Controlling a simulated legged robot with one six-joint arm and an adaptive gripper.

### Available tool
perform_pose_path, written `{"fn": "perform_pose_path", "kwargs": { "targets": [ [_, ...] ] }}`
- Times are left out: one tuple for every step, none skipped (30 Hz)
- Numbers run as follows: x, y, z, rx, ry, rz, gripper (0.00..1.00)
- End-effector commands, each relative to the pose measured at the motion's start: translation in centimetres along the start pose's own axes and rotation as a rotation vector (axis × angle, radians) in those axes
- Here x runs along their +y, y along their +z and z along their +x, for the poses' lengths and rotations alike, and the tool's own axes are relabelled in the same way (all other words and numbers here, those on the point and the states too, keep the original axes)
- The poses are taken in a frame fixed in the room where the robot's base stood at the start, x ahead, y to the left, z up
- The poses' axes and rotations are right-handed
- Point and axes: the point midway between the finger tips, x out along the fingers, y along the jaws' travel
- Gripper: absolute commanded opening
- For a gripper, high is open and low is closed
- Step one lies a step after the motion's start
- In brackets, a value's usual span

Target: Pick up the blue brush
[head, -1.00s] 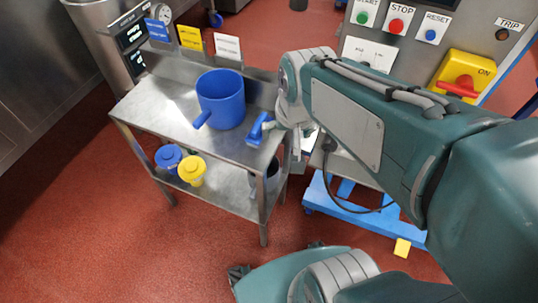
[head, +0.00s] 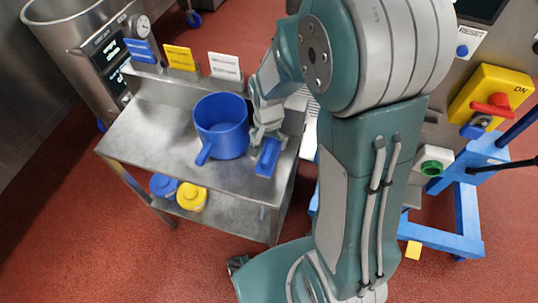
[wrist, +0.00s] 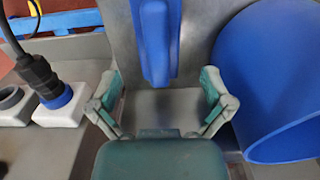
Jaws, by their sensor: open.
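The blue brush (head: 268,157) lies on the steel trolley's top shelf (head: 160,130), near its right end, in the head view. In the wrist view the brush (wrist: 157,40) is a long blue shape at the top centre, lined up between my finger pads. My gripper (head: 266,132) is open, just behind the brush in the head view. In the wrist view my gripper (wrist: 160,88) has a finger on each side, with bare steel between the tips. No contact with the brush shows. Its far end is cut off by the wrist frame.
A blue jug (head: 221,126) stands left of the brush, close to my right finger in the wrist view (wrist: 280,80). A white block with a blue ring (wrist: 60,102) is on the left there. Label cards (head: 180,58) stand along the trolley's back. A machine panel (head: 490,95) is right.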

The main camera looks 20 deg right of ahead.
Motion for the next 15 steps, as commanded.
{"fn": "perform_pose_path", "kwargs": {
  "targets": [
    [0.0,0.0,0.4,0.0,0.0,-0.001,1.0],
    [0.0,0.0,0.6,0.0,0.0,-0.001,1.0],
    [0.0,0.1,0.9,-0.001,0.001,-0.001,1.0],
    [0.1,0.1,1.2,-0.001,0.001,-0.001,1.0],
    [0.1,0.1,1.5,-0.001,0.001,-0.001,1.0],
    [0.2,0.1,2.1,-0.002,0.002,-0.001,1.0],
    [0.2,0.2,2.7,-0.003,0.002,-0.001,1.0],
    [0.3,0.2,3.2,-0.003,0.002,-0.001,1.0],
    [0.4,0.3,3.8,-0.003,0.002,-0.001,1.0],
    [0.4,0.3,4.3,-0.003,0.002,-0.001,1.0],
    [0.3,0.2,4.6,-0.002,0.001,-0.001,1.0],
    [0.3,0.2,5.1,-0.002,0.001,-0.001,1.0],
    [0.3,0.2,5.3,-0.002,0.001,-0.001,1.0],
    [0.3,0.2,5.5,-0.001,0.0,-0.001,1.0],
    [0.3,0.2,5.7,0.001,-0.001,-0.001,1.0]
  ]
}}
